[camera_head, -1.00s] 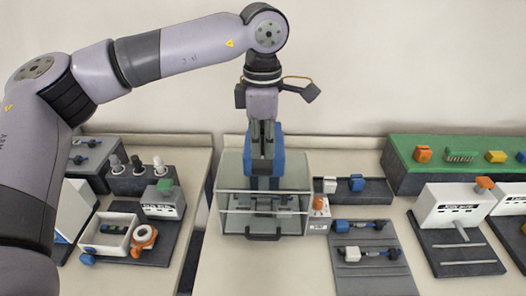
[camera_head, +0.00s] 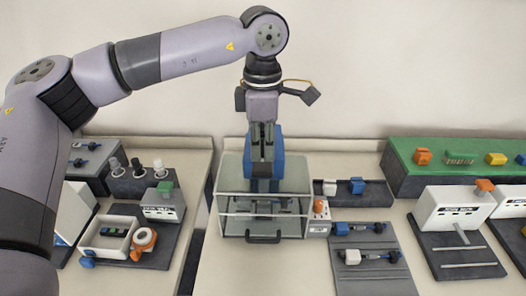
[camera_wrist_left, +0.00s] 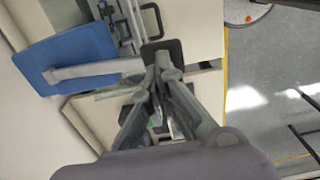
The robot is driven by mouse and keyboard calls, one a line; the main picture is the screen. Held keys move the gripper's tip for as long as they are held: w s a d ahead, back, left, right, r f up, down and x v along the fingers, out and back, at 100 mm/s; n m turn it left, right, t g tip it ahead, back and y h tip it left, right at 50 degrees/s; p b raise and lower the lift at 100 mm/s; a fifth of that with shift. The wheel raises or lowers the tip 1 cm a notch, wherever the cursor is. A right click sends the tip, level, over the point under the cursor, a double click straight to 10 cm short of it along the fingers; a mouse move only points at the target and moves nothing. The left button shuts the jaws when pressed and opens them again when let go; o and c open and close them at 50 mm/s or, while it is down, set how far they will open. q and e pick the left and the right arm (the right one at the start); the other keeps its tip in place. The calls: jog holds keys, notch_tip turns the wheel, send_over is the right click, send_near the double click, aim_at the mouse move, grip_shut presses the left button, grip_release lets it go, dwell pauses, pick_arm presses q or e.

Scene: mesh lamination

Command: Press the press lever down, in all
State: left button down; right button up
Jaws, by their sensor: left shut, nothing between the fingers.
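The press stands at the middle of the bench with a clear guard box (camera_head: 232,205) around its lower part. Its blue column (camera_head: 278,165) rises behind my left gripper (camera_head: 262,172), which points straight down. In the left wrist view, the blue column top (camera_wrist_left: 62,58) shows at the left. The grey press lever (camera_wrist_left: 100,68) runs from it to a dark end pad (camera_wrist_left: 172,47). My left gripper (camera_wrist_left: 163,62) is shut and empty, its tips at the pad's edge. Whether they touch it cannot be told. My right gripper is out of view.
A small box with an orange button (camera_head: 319,207) stands right of the guard. Blue and white clamp parts lie on a grey mat (camera_head: 372,278). A white machine (camera_head: 452,208) stands farther right. At left, a second bench holds a white tray (camera_head: 108,236) and several knobs.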

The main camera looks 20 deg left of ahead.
pick_arm(q)
jog(key=shift+f+b, duration=3.8)
jog(key=shift+f, duration=1.15)
jog(key=shift+r+p, duration=4.55)
jog(key=shift+r, duration=2.35)
